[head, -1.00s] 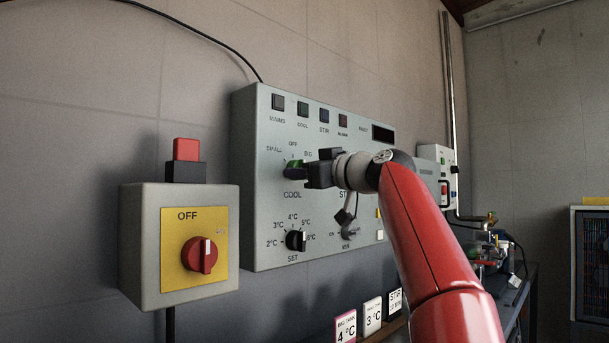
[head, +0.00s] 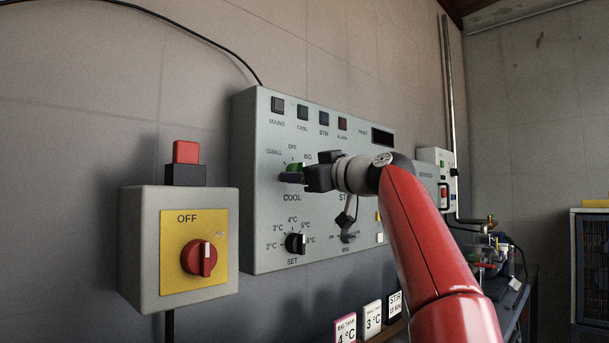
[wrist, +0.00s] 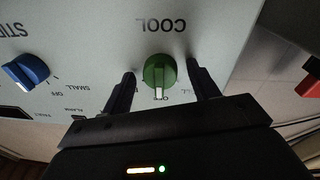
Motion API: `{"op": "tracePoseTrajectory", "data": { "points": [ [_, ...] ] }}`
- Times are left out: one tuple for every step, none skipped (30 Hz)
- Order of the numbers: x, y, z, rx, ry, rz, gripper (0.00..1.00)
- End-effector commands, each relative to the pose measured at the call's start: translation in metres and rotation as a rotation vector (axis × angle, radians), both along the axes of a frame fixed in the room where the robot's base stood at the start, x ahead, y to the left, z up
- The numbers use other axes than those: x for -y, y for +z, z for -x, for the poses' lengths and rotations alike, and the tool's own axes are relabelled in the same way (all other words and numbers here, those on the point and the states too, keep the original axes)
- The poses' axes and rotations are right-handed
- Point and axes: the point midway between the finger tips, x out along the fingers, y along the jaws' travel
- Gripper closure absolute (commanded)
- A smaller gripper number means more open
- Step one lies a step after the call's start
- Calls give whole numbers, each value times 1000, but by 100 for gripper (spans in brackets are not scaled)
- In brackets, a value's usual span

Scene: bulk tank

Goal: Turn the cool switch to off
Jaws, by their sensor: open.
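The cool switch is a green knob (wrist: 159,72) on the grey control panel (head: 262,220). Its white pointer mark faces down in the upside-down wrist view, toward the partly hidden OFF label, which is at the top in the head view. My gripper (wrist: 160,70) is open, one finger on each side of the knob, with visible gaps to it in the wrist view. In the head view my gripper (head: 292,176) covers part of the green knob (head: 295,167).
The blue STIR knob (wrist: 25,71) lies beside the cool switch. The black SET knob (head: 296,243) is below it. A red-handled isolator box (head: 140,250) stands at left, and cards (head: 345,327) stand on a shelf below the panel.

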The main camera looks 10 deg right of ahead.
Motion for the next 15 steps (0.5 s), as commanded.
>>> {"op": "tracePoseTrajectory", "data": {
  "points": [
    [1,0,1,0,-1,0,40],
    [2,-1,3,0,-1,0,40],
    [4,-2,5,2,-2,0,40],
    [5,-2,8,2,-3,0,40],
    [8,-3,12,3,-3,-1,40],
    [11,-5,17,2,-4,0,40],
    [14,-6,22,2,-4,1,40],
    [16,-6,27,3,-5,1,40],
    [21,-6,33,3,-5,0,40],
    [23,-7,37,2,-5,1,40],
    [26,-7,42,2,-6,1,40],
    [29,-8,48,2,-5,1,40],
    [31,-8,51,2,-4,1,40],
    [33,-8,54,1,-4,0,40],
    [35,-8,58,1,-4,0,40]
  ]
}}
